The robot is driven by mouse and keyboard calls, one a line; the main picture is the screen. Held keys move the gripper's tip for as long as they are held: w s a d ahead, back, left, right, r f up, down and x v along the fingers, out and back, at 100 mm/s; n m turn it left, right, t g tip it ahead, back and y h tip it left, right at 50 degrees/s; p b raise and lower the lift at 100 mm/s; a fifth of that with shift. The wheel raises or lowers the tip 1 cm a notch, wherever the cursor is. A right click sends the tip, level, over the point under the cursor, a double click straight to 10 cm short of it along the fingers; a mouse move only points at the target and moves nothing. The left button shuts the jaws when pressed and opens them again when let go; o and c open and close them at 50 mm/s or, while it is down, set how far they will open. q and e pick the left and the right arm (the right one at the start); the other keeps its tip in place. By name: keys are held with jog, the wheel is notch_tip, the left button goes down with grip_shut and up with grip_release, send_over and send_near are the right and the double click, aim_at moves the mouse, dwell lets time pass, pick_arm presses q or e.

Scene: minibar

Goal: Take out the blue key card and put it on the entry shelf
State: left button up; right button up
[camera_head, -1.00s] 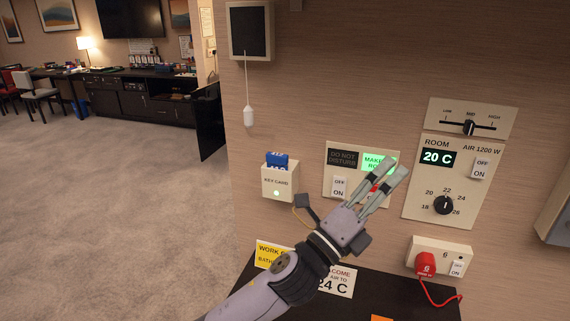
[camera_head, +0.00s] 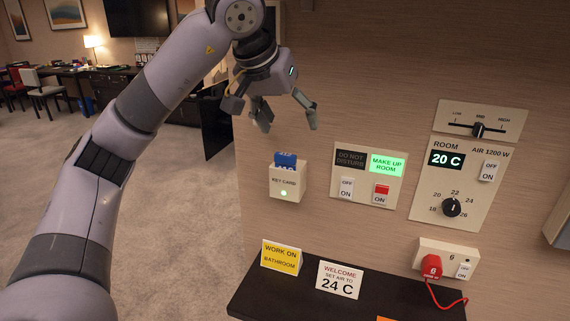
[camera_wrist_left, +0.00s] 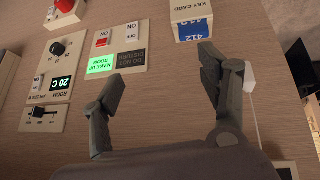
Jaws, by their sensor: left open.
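The blue key card (camera_head: 285,160) stands upright in the white key card holder (camera_head: 287,186) on the wall, its top sticking out. The holder's green light is lit. In the left wrist view the card (camera_wrist_left: 194,30) shows at the top, marked 412, in front of the holder (camera_wrist_left: 186,8). My left gripper (camera_head: 288,127) is open and empty, pointing down above the card and apart from it. In the left wrist view its fingers (camera_wrist_left: 160,83) are spread wide. The dark shelf (camera_head: 255,292) is below the holder at the wall. My right gripper is not in view.
A yellow "work on bathroom" sign (camera_head: 281,257) and a white "24 C" sign (camera_head: 339,281) stand on the shelf. Right of the holder are a switch panel (camera_head: 361,203), a thermostat (camera_head: 437,205) and a socket with a red plug (camera_head: 432,266).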

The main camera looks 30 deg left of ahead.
pick_arm(q)
jog(key=s+a+r+y, duration=0.2)
jog(key=a, duration=0.2)
jog(key=b, duration=0.1)
send_near(284, 155)
jog(key=x, duration=0.3)
jog(key=p+x, duration=0.1)
jog(key=shift+w+a+f, duration=0.1)
jog(key=shift+a, duration=0.2)
jog(key=x, duration=0.1)
jog(key=p+x, duration=0.1)
jog(key=x, duration=0.2)
jog(key=shift+w+d+f+p, duration=0.2)
jog(key=shift+d+f+p, duration=0.05)
jog(key=shift+f+p, duration=0.1)
jog(key=shift+w+f, duration=0.25)
jog(key=shift+f, duration=0.1)
jog(key=shift+s, duration=0.1)
jog(key=shift+c, duration=0.8)
jog(key=c, duration=0.8)
